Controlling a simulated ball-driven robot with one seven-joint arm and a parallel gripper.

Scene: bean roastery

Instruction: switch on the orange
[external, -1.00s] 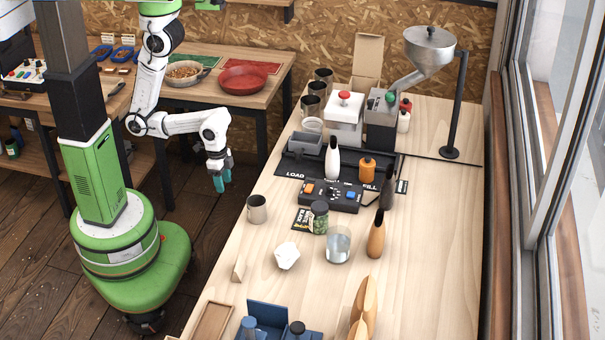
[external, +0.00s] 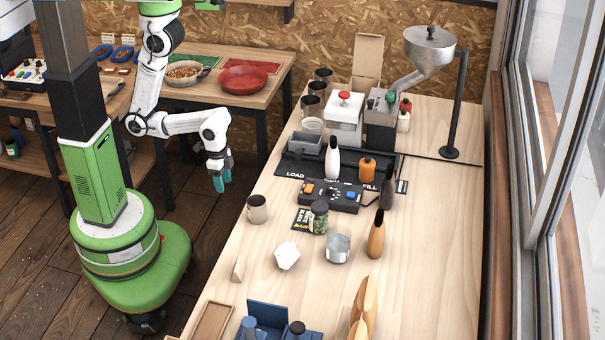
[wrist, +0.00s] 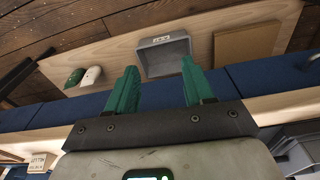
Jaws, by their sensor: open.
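A black control box (external: 329,196) lies on the wooden bench in the external view. It carries an orange switch (external: 308,188) on its left side, a dial in the middle and a blue switch (external: 351,195) on its right. Whether the orange switch is on cannot be told at this size. My gripper (external: 222,181) hangs in the air left of the bench, pointing down, apart from the box. In the wrist view my gripper's teal fingers (wrist: 156,92) are apart with nothing between them. The control box is not seen there.
A metal cup (external: 257,209), a jar (external: 319,217) and a glass (external: 338,245) stand in front of the box. A white bottle (external: 332,158) and an orange bottle (external: 367,169) stand behind it. The wrist view shows a grey bin (wrist: 163,55).

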